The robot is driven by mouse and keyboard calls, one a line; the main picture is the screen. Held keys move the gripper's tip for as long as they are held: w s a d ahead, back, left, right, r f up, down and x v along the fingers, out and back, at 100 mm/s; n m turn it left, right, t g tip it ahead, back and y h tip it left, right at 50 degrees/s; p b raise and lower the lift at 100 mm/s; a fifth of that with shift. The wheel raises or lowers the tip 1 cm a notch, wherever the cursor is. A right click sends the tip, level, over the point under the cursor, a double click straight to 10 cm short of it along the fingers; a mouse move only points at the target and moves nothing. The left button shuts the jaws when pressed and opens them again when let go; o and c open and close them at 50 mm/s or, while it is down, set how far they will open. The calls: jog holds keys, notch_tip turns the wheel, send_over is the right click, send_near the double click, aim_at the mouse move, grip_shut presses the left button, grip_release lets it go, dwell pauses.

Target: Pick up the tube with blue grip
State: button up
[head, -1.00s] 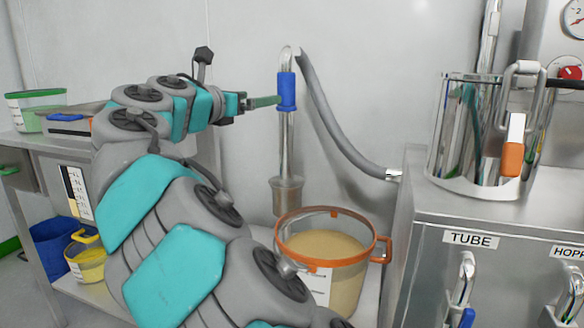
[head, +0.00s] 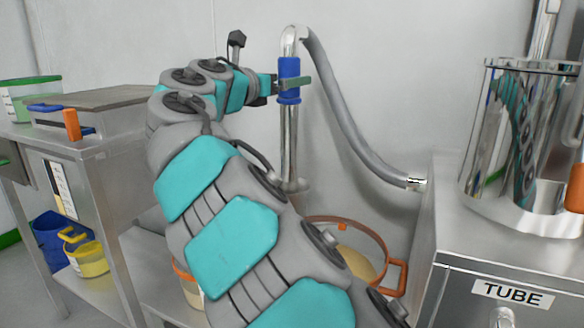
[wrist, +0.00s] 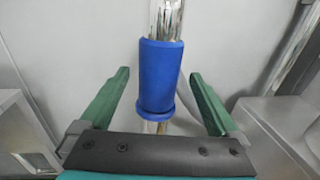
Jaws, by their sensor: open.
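The tube (head: 289,150) is a shiny metal pipe standing upright, with a blue grip (head: 289,80) near its top and a grey hose running from its bent upper end. My gripper (head: 296,84) is at the height of the blue grip. In the wrist view the blue grip (wrist: 160,75) stands between the two green fingers (wrist: 161,88), with a gap on each side. The gripper is open and holds nothing. My arm hides part of the tube's lower end in the head view.
An orange-rimmed tub of beige powder (head: 352,222) stands below the tube, partly behind my arm. The grey hose (head: 345,115) runs right to a steel cabinet labelled TUBE (head: 512,293). A metal bench (head: 92,142) with containers is at left.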

jog(key=x, duration=0.2)
jog(key=f+b+x, duration=0.1)
jog(key=x, duration=0.2)
jog(key=shift+w, duration=0.25)
grip_shut()
dwell(0.8)
